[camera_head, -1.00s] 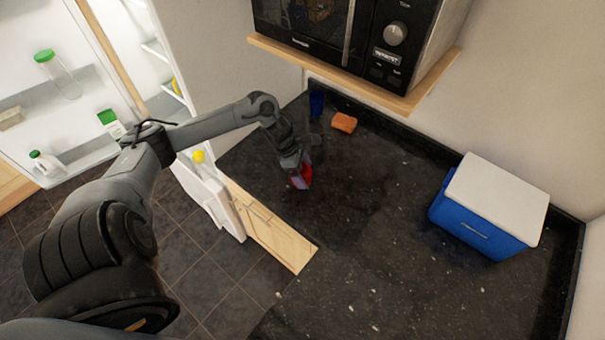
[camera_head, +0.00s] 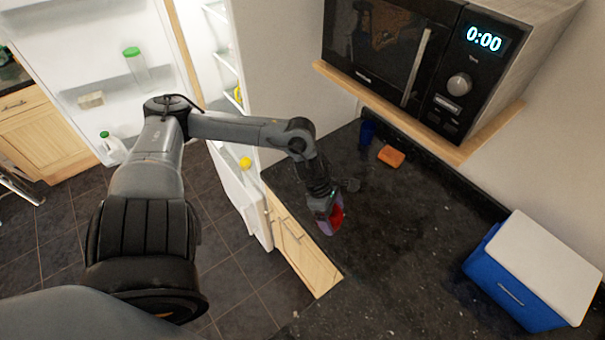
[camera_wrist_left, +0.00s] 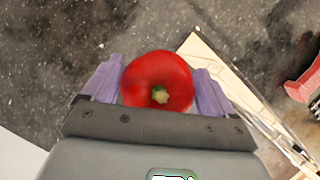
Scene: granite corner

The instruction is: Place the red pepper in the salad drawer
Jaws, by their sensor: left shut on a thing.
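The red pepper (camera_head: 336,217) is held in my left gripper (camera_head: 330,212) above the dark counter, near its left edge. In the left wrist view the pepper (camera_wrist_left: 157,80) sits stem toward the camera between the two purple fingers of the gripper (camera_wrist_left: 157,88), which are shut on it. An open white drawer (camera_head: 243,205), which looks like the salad drawer, juts out of the fridge at the left, with a yellow fruit (camera_head: 245,163) in it. The pepper is to the right of this drawer and apart from it. My right gripper is not in view.
The fridge door (camera_head: 95,70) stands open, with bottles on its shelves. A wooden cabinet front (camera_head: 305,262) lies below the counter edge. An orange sponge (camera_head: 391,156), a blue cup (camera_head: 367,133) and a blue cooler (camera_head: 510,290) stand on the counter. A microwave (camera_head: 400,60) sits on a shelf above.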

